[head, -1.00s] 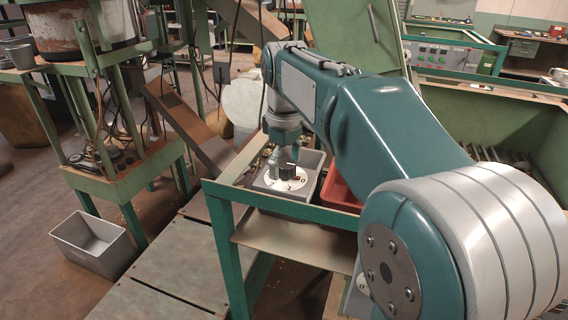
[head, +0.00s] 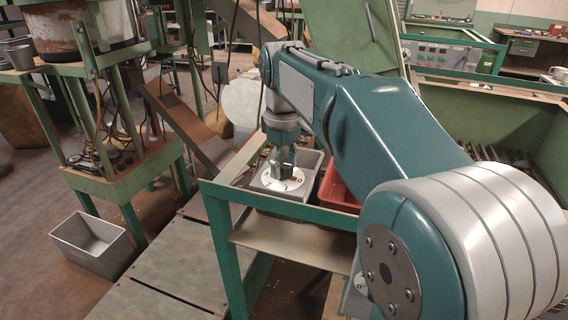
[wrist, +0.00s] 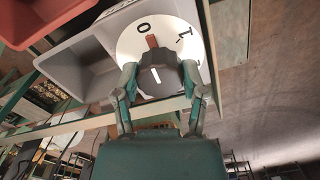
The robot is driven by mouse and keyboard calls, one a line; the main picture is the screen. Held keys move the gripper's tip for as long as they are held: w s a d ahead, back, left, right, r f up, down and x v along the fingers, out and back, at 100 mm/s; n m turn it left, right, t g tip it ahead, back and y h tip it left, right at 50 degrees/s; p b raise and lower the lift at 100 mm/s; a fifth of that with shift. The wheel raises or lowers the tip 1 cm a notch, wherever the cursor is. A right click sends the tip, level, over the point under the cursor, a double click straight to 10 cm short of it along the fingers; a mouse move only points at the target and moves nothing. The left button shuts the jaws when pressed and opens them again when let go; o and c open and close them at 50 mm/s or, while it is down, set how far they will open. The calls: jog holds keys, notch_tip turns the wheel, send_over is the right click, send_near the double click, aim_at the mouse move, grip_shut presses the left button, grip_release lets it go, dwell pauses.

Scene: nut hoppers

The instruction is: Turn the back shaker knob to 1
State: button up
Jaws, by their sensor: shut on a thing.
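The back shaker knob (wrist: 158,77) is dark, with a white line and a red-brown pointer tip, on a round white numbered dial (wrist: 182,30). In the wrist view the pointer tip lies between 0 and 1, closer to 0. My gripper (wrist: 162,88) has a finger on either side of the knob and is shut on it. In the head view my gripper (head: 283,160) comes down from above onto the knob. The dial (head: 272,182) sits on a grey box, with 2, 1 and 0 showing along its near side. The fingers partly hide the knob there.
A red bin (head: 338,192) stands just right of the dial's grey box (head: 309,163). A green metal frame (head: 222,235) runs in front of them. A grey bin (head: 94,246) rests on the floor at left.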

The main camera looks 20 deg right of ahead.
aim_at(281, 163)
jog(key=m, duration=0.5)
jog(key=shift+a+f+m, duration=0.1)
jog(key=shift+m, duration=0.3)
jog(key=m, duration=0.5)
dwell(0.4)
jog(key=o, duration=1.1)
jog(key=shift+w+a, duration=0.1)
jog(key=shift+o, duration=0.2)
notch_tip(281, 163, up, 12)
